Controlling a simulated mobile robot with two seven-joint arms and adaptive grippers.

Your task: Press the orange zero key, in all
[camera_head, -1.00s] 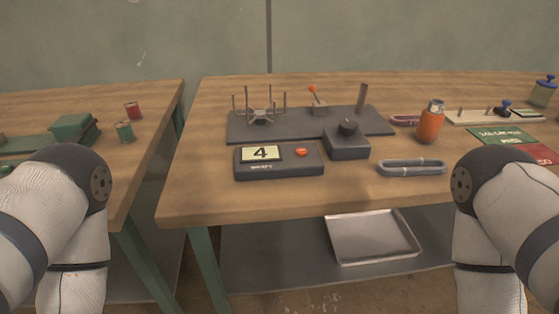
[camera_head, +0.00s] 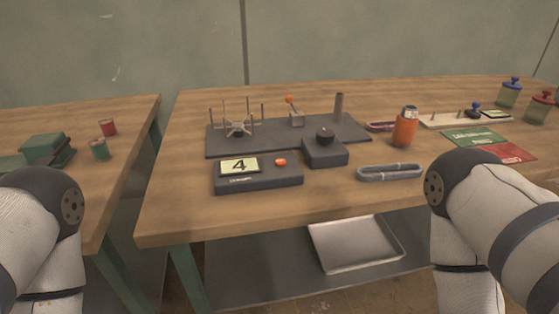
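The orange zero key (camera_head: 281,162) is a small round button on the right part of a dark box (camera_head: 258,182) near the front of the right-hand bench. The box's pale display (camera_head: 239,166) reads 4. The key stands up with nothing touching it. My left and right arms come in at the lower left and lower right. Their elbow parts show, but neither gripper is in the picture.
Behind the box is a dark plate (camera_head: 350,130) with a pronged stand (camera_head: 238,128), an orange-tipped lever (camera_head: 294,110) and a post. A dark block with a knob (camera_head: 325,150), a grey loop (camera_head: 389,173) and an orange bottle (camera_head: 405,128) stand to the right. A tray (camera_head: 355,245) lies below.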

